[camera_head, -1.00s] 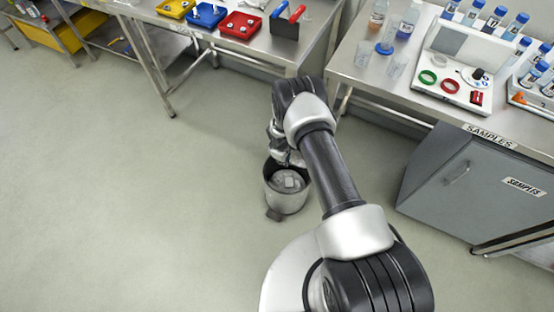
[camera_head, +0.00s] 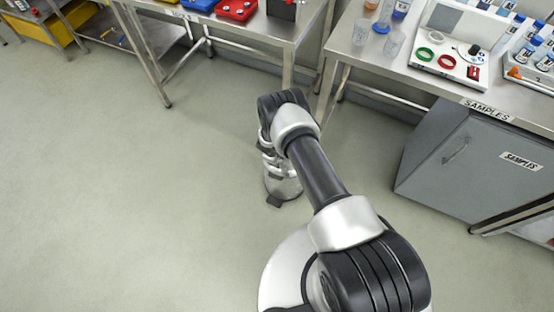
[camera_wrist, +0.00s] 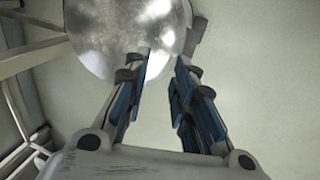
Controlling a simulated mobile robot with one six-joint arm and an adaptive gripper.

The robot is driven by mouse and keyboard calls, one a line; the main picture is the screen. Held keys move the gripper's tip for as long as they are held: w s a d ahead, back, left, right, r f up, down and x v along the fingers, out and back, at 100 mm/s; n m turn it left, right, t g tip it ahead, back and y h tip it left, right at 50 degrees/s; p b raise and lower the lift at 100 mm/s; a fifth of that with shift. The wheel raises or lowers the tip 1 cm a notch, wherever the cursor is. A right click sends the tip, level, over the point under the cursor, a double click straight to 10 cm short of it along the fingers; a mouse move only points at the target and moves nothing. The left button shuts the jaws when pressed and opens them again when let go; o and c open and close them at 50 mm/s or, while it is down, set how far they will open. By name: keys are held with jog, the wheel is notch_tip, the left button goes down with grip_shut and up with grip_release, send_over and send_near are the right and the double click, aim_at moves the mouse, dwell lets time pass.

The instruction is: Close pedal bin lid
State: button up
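The pedal bin (camera_head: 286,187) stands on the floor below my arm in the head view, with its dark pedal (camera_head: 274,201) at the front. My wrist and gripper hide the bin's top there. In the wrist view, the round, shiny metal lid (camera_wrist: 125,32) fills the top middle. It appears to lie over the bin's mouth, and no opening or contents show. My gripper (camera_wrist: 164,58) has its two fingers apart with nothing between them. The fingertips overlap the lid's near edge in the picture; I cannot tell whether they touch it.
A steel bench (camera_head: 235,32) with coloured trays stands behind the bin. To the right, a sample bench (camera_head: 400,75) stands above a grey cabinet (camera_head: 470,160). Bench legs (camera_wrist: 22,60) show at the left of the wrist view. The floor (camera_head: 120,200) to the left is clear.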

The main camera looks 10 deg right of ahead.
jog(key=v, duration=1.2)
jog(key=shift+r, duration=0.1)
